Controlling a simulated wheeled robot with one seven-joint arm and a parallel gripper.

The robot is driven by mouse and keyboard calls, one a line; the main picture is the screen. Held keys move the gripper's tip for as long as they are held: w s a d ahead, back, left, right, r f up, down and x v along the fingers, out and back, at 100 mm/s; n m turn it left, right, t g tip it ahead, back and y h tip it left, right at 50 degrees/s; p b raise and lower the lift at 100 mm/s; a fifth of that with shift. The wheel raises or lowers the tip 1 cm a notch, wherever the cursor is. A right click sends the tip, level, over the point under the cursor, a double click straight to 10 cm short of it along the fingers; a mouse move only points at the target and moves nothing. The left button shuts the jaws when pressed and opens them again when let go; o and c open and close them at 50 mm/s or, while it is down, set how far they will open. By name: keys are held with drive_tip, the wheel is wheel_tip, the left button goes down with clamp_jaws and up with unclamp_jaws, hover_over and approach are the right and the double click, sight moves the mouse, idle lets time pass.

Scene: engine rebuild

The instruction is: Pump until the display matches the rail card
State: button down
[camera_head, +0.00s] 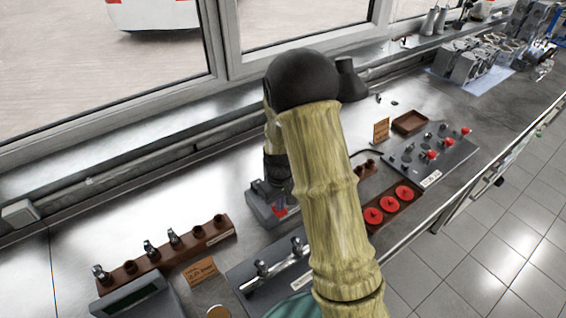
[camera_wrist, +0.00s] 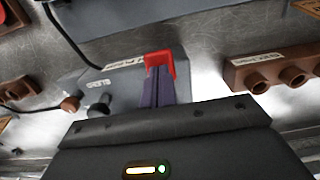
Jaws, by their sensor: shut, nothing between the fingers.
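My gripper (camera_head: 277,203) is shut and empty, low over a small grey box (camera_head: 262,213) at the middle of the bench. In the wrist view its purple fingers (camera_wrist: 157,82) are together, and a red piece (camera_wrist: 160,57) sits right at their tips; I cannot tell whether they press on it. The grey box (camera_wrist: 108,82) there has a label, lettering that seems to read BLEED and a round knob (camera_wrist: 98,109). A display unit (camera_head: 135,300) with a dark greenish screen is at the lower left; its reading is not legible. An orange card (camera_head: 200,271) stands beside it, writing too small to read.
A brown rail (camera_head: 165,250) with several metal fittings lies behind the display. A brown tray with red discs (camera_head: 388,209) and a grey panel with red knobs (camera_head: 432,150) are to the right. My arm hides the bench's middle. Windows line the back.

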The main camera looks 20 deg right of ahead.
drive_tip(key=shift+r+p, duration=1.45)
drive_tip(key=shift+r, duration=0.55)
drive_tip(key=shift+s+r, duration=0.2)
drive_tip(key=shift+r, duration=0.15)
drive_tip(key=s+r+m+t+b, duration=0.2)
drive_tip(key=s+r, duration=0.7)
drive_tip(key=s, duration=0.5)
drive_tip(key=shift+r+m+t+b, duration=0.3)
drive_tip(key=shift+m+b, duration=0.2)
drive_tip(key=shift+m, duration=0.3)
drive_tip(key=shift+w, duration=0.1)
drive_tip(key=shift+d, duration=0.1)
